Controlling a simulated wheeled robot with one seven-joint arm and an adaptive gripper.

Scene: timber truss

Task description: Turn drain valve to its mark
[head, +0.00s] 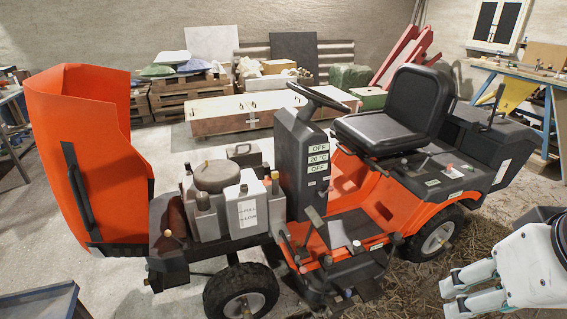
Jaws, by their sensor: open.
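An orange ride-on mower (370,205) stands in the middle of the head view with its orange hood (95,150) tipped forward, so the engine (215,205) is bare. I cannot tell for sure which part is the drain valve, and no mark for it can be made out. Small yellowish fittings show around the engine, one at its front (168,234) and one at its upper right (275,178). My gripper (447,298) is at the lower right, white, with two fingers apart and nothing between them. It is well to the right of the engine and touches nothing visible.
The mower's front wheel (240,292) and rear wheel (436,238) rest on the floor. Straw (400,290) covers the floor near my gripper. A blue-legged workbench (545,85) stands at the right. Pallets (180,98) and a long crate (235,115) are behind the mower.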

